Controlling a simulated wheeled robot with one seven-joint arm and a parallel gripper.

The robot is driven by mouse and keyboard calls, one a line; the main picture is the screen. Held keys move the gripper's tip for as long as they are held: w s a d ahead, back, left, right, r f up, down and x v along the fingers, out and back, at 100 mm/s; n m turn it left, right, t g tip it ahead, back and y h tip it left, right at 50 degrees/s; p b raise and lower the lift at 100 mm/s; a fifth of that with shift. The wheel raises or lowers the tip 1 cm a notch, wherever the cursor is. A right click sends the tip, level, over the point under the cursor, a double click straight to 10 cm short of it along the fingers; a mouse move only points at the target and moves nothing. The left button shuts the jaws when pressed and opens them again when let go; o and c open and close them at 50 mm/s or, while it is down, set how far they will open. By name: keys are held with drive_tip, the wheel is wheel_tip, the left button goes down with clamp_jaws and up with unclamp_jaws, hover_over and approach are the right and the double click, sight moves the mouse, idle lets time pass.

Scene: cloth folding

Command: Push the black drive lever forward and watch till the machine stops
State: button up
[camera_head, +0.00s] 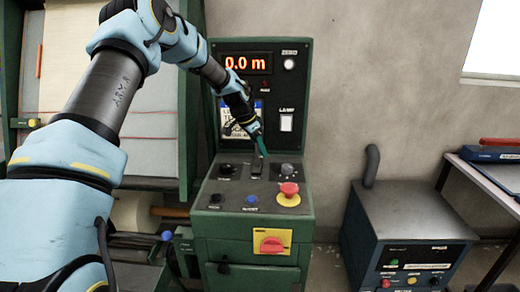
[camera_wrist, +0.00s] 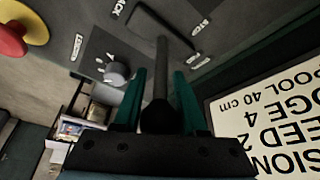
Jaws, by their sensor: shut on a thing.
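The black drive lever (camera_head: 257,163) stands on the sloped top of the green control console (camera_head: 245,225), in a slot plate. In the wrist view the lever (camera_wrist: 158,117) shows as a dark shaft with a round knob between two teal fingers. My gripper (camera_head: 262,146) is shut on the lever from above; it also shows in the wrist view (camera_wrist: 160,85). The red display (camera_head: 247,63) on the console's upright panel reads 0.0 m. The fabric machine (camera_head: 105,75) at the left carries pale cloth; whether it is moving cannot be told.
A red mushroom button (camera_head: 288,190) on a yellow base sits close to the lever, with a grey knob (camera_head: 288,170) behind it. A red-yellow rotary switch (camera_head: 271,243) is on the console front. A dark cabinet with a pipe (camera_head: 412,215) stands right, beside a table (camera_head: 498,175).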

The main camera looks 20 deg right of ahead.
clamp_jaws()
idle(0.8)
